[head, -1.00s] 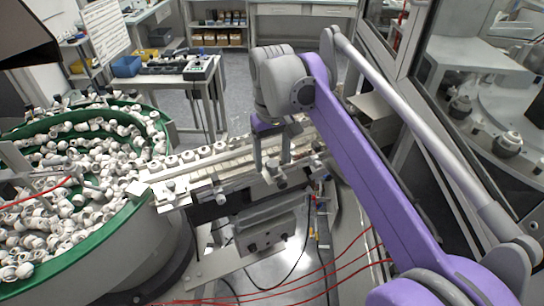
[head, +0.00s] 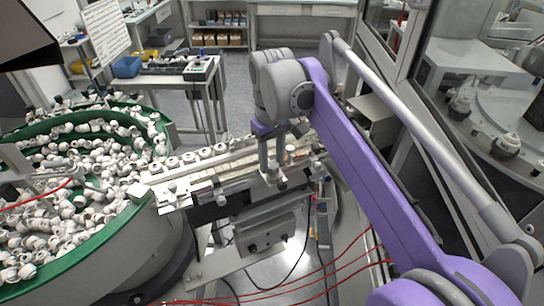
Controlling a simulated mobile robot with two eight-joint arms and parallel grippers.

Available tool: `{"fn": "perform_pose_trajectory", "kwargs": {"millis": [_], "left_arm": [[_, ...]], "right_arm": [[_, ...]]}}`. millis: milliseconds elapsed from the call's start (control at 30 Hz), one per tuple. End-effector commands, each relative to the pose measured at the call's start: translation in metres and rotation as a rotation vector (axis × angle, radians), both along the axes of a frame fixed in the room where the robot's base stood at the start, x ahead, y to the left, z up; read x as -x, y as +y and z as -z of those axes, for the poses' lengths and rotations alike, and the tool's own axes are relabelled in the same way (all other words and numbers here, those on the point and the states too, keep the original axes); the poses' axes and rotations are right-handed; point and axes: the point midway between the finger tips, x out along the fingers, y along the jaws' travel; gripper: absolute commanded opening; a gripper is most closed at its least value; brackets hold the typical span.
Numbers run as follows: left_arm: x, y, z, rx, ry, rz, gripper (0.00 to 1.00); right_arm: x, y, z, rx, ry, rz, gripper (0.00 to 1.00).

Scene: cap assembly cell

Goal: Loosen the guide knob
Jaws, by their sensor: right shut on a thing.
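The guide rail (head: 215,172) runs along the feed track from the bowl toward the right. My right gripper (head: 271,176) reaches down from the purple arm onto the rail's near side. Its jaws are shut on the guide knob (head: 281,186), a small grey knob mostly hidden by the fingers. Another small knob (head: 221,200) sits further left on the near side, apart from the gripper. My left gripper is not in view.
A green-rimmed bowl (head: 118,222) full of white caps stands at the left. White caps (head: 204,153) line the track. Red cables (head: 300,284) cross the foreground. A glazed enclosure (head: 450,110) stands close on the right. A bench (head: 180,75) is behind.

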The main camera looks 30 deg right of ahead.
Motion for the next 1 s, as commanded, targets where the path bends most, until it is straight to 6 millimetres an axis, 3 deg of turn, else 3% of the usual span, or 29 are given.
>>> {"fn": "perform_pose_trajectory", "kwargs": {"millis": [533,1000], "left_arm": [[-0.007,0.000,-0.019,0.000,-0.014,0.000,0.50],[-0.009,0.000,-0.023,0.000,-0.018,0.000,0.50]], "right_arm": [[0.000,0.001,-0.001,0.000,0.000,-0.447,0.00],[0.001,0.001,0.000,0.000,0.001,-0.619,0.00]]}}
